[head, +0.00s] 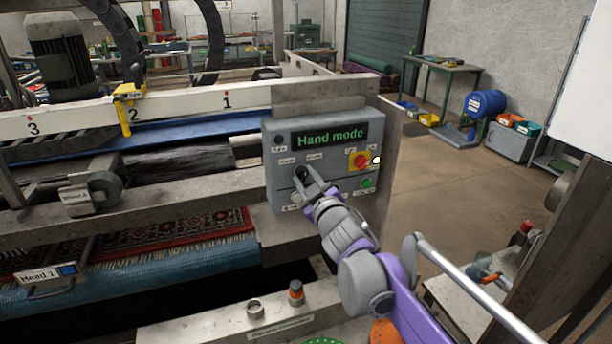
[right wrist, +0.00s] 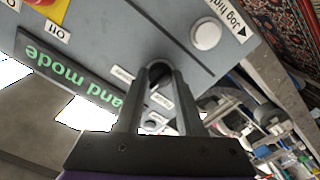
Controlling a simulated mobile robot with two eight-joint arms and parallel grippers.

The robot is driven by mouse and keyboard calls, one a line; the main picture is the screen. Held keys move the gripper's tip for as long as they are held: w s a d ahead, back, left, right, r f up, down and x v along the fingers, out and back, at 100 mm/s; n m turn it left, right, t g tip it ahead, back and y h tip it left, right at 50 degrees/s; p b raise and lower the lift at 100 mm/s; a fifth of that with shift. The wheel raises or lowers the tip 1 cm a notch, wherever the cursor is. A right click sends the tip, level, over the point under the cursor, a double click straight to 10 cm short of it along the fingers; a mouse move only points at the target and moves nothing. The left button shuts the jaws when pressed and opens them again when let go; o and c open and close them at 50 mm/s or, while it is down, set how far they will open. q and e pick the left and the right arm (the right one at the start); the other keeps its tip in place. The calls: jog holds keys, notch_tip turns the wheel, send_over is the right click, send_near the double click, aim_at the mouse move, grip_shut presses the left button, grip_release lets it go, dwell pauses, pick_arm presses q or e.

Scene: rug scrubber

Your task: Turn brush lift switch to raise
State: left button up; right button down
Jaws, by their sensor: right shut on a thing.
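The grey control box (head: 325,195) stands at the centre of the head view, with a dark display reading "Hand mode" in green. My right gripper (head: 305,178) reaches its left part from below right. In the right wrist view the two fingers (right wrist: 160,74) are closed on the sides of a small black switch knob (right wrist: 159,71). Small white labels lie beside the knob; I cannot read them surely. The fingers partly hide the knob, so I cannot tell which way it points. My left gripper is not in view.
On the box, a red switch on yellow (head: 359,161) and a green button (head: 367,183) sit right of the gripper. A white button (right wrist: 206,35) is close to the fingers. A patterned rug (head: 170,233) lies left. Open floor is right of the box.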

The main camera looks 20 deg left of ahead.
jog(key=n+p, duration=0.1)
jog(key=n, duration=0.3)
jog(key=shift+r+n, duration=0.15)
jog(key=shift+n, duration=0.15)
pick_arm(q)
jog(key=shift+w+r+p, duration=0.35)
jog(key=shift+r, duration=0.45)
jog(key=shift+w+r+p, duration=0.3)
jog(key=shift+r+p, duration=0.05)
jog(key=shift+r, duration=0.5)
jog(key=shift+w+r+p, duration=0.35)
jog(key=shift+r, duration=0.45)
pick_arm(e)
jog(key=shift+n, duration=2.3)
jog(key=c, duration=0.5)
grip_release()
